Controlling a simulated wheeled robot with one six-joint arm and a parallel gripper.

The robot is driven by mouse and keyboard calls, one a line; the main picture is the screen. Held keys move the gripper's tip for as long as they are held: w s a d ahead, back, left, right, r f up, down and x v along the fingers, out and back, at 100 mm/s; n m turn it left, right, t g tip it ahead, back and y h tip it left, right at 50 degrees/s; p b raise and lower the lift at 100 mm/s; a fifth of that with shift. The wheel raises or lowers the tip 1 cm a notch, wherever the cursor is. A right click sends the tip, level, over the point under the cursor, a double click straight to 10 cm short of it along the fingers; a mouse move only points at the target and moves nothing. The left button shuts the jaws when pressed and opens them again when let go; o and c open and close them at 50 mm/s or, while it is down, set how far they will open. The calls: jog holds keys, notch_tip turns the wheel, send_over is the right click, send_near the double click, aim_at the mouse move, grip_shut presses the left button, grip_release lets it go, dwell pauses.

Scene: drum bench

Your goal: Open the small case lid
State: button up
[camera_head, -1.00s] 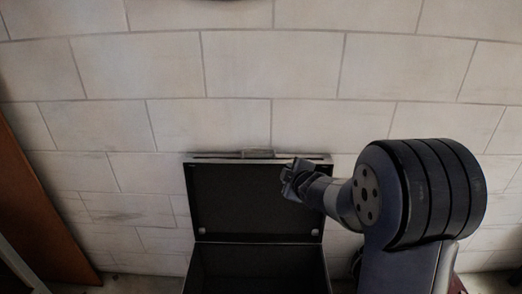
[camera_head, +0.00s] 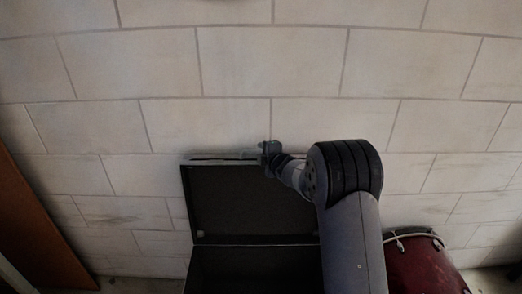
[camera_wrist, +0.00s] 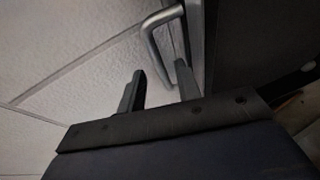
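The small case stands against the wall with its dark lid (camera_head: 250,200) raised upright, the inside facing me. The case's open lower part (camera_head: 245,270) is below it and runs out of the frame. A metal handle (camera_wrist: 152,38) sits on the lid's rim in the wrist view. My gripper (camera_head: 268,152) is at the lid's top edge, right of the middle. In the wrist view my gripper (camera_wrist: 158,85) has its two fingers apart with nothing held between them. The right finger overlaps the lid's rim near the handle's end; contact cannot be told.
A pale tiled wall (camera_head: 270,60) rises close behind the case. A red drum (camera_head: 420,265) stands at the lower right. A brown wooden panel (camera_head: 35,225) leans at the left. The wall area left of the case is clear.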

jog(key=shift+x, duration=0.8)
jog(key=shift+c, duration=0.5)
grip_shut()
